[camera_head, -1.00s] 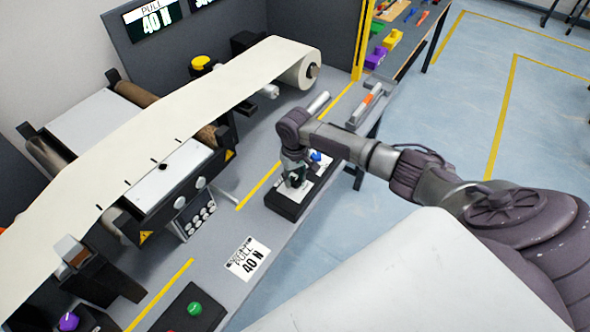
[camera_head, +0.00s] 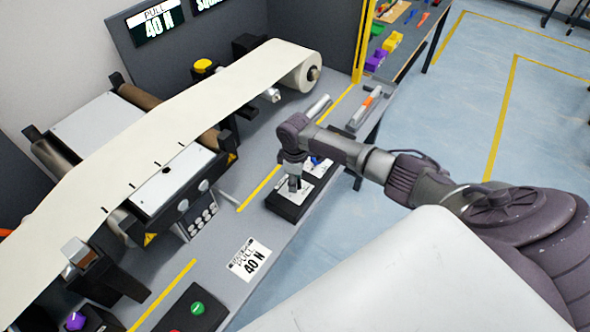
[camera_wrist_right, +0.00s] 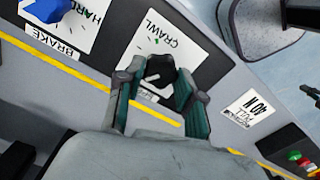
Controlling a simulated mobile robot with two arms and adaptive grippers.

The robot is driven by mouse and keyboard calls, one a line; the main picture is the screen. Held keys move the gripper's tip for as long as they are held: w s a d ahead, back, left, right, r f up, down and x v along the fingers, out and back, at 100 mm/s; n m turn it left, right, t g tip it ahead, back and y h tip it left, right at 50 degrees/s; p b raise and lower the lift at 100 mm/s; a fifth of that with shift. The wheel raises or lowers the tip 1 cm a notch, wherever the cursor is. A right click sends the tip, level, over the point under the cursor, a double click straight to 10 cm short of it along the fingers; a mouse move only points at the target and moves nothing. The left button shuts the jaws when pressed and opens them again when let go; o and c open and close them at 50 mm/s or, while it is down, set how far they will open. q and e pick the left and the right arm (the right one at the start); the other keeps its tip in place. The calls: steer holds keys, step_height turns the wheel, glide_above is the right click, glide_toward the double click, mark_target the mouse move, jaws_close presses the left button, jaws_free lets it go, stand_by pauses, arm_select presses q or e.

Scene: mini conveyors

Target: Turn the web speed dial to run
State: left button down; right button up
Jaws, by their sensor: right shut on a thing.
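The black web speed dial (camera_wrist_right: 160,66) sits on a white plate marked CRAWL (camera_wrist_right: 170,42) in the right wrist view. My right gripper (camera_head: 294,188) points down over this plate on the dark control box (camera_head: 290,210). In the wrist view its two teal fingers (camera_wrist_right: 157,78) are closed around the dial, one on each side. A run mark cannot be read, and the dial's exact setting is unclear. In the head view the dial is hidden by the gripper. My left gripper is not in view.
A blue knob (camera_wrist_right: 45,8) on the plate marked BRAKE stands beside the dial. A PULL 40 N card (camera_head: 249,259) lies on the bench. A green button (camera_head: 197,308) is nearer. The cream web (camera_head: 190,120) runs over rollers to a roll at the back.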

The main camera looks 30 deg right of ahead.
steer(key=shift+n, duration=0.5)
steer(key=o, duration=1.2)
steer(key=shift+c, duration=0.2)
steer(key=shift+r, duration=0.15)
step_height(320, 180, up, 12)
